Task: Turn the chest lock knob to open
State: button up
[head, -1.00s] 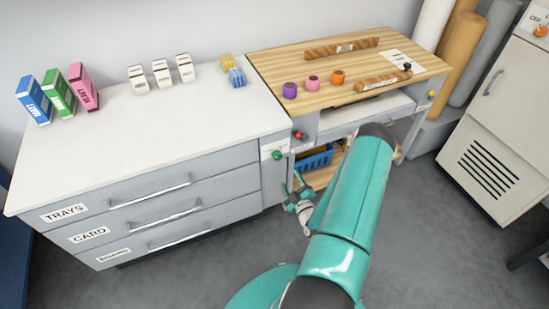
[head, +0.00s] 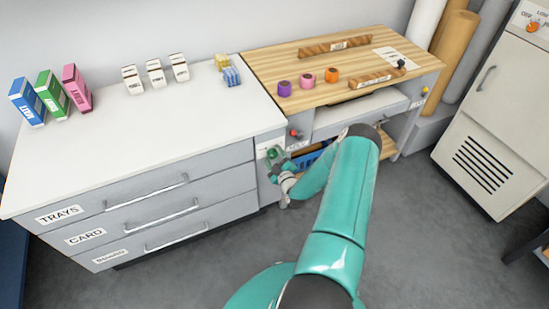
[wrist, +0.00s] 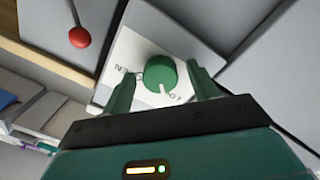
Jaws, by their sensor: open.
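The green lock knob (wrist: 160,73) sits on a white plate (wrist: 125,52) with partly readable lettering, in the wrist view. In the head view the knob (head: 273,153) shows at the right end of the grey drawer chest (head: 150,165), partly hidden by my gripper. My gripper (wrist: 162,80) is open, with one green finger on each side of the knob. A small space seems to show between the fingers and the knob; I cannot tell if either touches.
A red ball-ended lever (wrist: 80,37) stands close to the plate; it also shows in the head view (head: 295,134). A wooden-topped bench (head: 370,65) adjoins the chest on the right.

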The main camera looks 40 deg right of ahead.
jog(key=shift+c, duration=0.3)
jog(key=c, duration=0.9)
jog(key=m, duration=0.3)
jog(key=shift+m, duration=0.3)
jog(key=m, duration=0.9)
jog(key=shift+r+m+y, duration=0.1)
jog(key=shift+m+y, duration=0.2)
jog(key=shift+m, duration=2.1)
